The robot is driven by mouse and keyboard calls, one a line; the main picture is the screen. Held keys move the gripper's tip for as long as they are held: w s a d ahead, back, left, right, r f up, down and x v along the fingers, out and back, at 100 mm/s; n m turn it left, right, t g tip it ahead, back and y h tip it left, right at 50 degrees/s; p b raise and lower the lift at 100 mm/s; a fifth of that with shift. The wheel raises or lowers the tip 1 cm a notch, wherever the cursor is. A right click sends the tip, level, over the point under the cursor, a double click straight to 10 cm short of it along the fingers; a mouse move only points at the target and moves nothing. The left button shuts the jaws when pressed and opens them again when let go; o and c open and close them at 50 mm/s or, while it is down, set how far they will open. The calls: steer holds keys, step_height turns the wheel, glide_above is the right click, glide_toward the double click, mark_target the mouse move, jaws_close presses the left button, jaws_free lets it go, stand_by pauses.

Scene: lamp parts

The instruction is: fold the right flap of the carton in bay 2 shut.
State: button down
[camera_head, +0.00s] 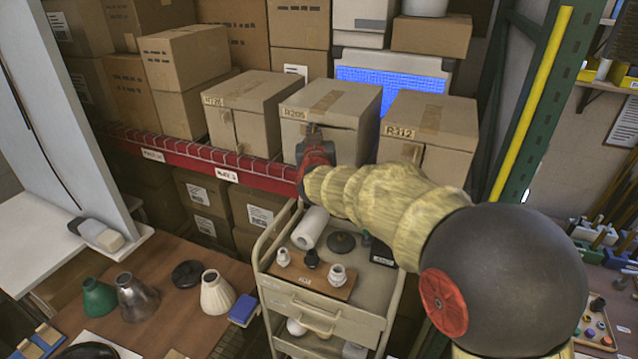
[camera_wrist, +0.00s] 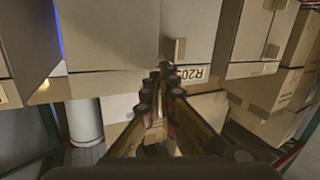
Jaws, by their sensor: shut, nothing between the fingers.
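The middle carton (camera_head: 345,147), labelled R205, stands on the red-edged rack shelf between two similar cartons. It has tape along its top, and a dark gap shows under the top edge of its front. In the wrist view, part of a carton front (camera_wrist: 188,35) with an R20 label and a small tab lies just beyond the fingertips. My gripper (camera_head: 312,135) is shut and empty at the carton's front, left of its middle. My arm covers the lower front. I cannot tell how far the right flap stands open or whether my fingers touch it.
Carton R126 (camera_head: 255,95) stands to the left and carton R312 (camera_head: 432,120) to the right. The red shelf beam (camera_head: 195,152) runs below them. A cream cart (camera_head: 330,315) with lamp parts stands under my arm. A green rack post (camera_head: 525,105) rises at right.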

steer(key=s+d+f+n+t+y, duration=0.1)
steer(key=s+d+f+n+y, duration=0.15)
steer(key=d+f+n, duration=0.55)
steer(key=s+a+f+n+g+y, duration=0.1)
steer(key=s+f+n+g+y, duration=0.4)
steer(key=s+n, duration=0.85)
steer(key=w+a, duration=0.2)
steer(key=w, duration=0.4)
steer(key=w+a+n+t+y+p, duration=0.1)
steer(key=w+a, duration=0.2)
steer(key=w, duration=0.4)
steer(key=shift+w+a+f+p, duration=0.25)
steer(key=shift+a+f+p, duration=0.1)
steer(key=shift+f, duration=0.1)
